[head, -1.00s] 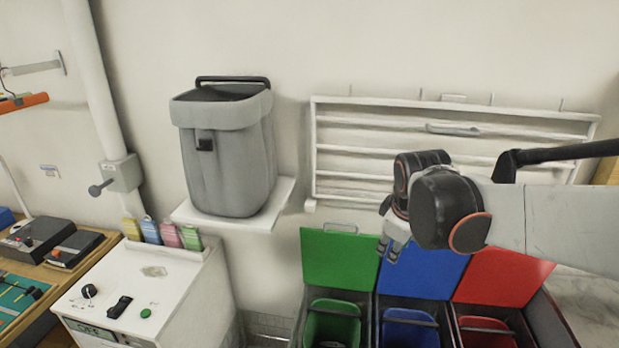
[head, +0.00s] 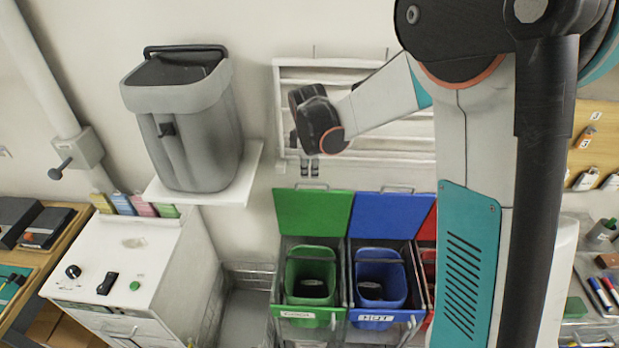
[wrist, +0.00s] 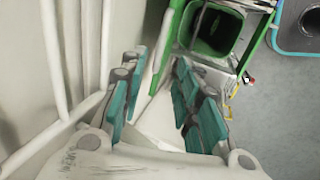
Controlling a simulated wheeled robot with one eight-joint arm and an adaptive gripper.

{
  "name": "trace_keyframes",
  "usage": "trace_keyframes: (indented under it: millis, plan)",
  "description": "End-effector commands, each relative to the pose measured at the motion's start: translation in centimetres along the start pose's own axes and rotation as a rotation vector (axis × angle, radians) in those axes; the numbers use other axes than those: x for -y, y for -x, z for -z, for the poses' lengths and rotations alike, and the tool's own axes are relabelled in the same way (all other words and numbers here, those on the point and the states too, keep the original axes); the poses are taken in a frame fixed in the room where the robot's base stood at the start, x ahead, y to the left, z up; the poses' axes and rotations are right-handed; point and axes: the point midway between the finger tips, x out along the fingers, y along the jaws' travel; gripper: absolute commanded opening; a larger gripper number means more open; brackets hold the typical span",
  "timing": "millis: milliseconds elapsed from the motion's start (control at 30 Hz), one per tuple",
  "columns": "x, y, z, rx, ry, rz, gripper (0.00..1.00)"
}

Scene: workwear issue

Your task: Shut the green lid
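The green lid (head: 312,212) stands raised, tilted up against the wall behind its bin. The green bin (head: 310,277) below it is uncovered, with a dark inside. My gripper (head: 309,170) points down just above the lid's top edge; whether it touches cannot be told. In the wrist view, my gripper (wrist: 158,68) has its teal-padded fingers apart with nothing held between them. There the green lid (wrist: 172,42) shows as a thin strip near the fingertips, and the open green bin (wrist: 215,30) lies beyond. The fingers hide part of this area.
A blue bin (head: 379,280) with a raised blue lid (head: 380,217) is right of the green one. A red lid (head: 427,226) is mostly hidden by my arm. A white rack (head: 380,150) hangs behind my gripper. A grey bin (head: 190,130) sits on a shelf at left.

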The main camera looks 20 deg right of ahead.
Motion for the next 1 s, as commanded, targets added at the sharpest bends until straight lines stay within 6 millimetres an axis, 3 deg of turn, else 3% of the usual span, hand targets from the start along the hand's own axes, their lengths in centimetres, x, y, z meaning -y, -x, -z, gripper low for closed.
trace_keyframes:
  millis: [300,500,933,1000]
  plan:
    - [0.0,-5.7,0.0,0.0,-0.002,0.0,0.3]
    - [0.0,-7.8,0.0,0.0,-0.002,0.0,0.3]
    - [0.0,-8.5,0.0,0.0,-0.002,0.0,0.3]
    - [0.0,-8.5,0.0,0.0,-0.002,0.0,0.14]
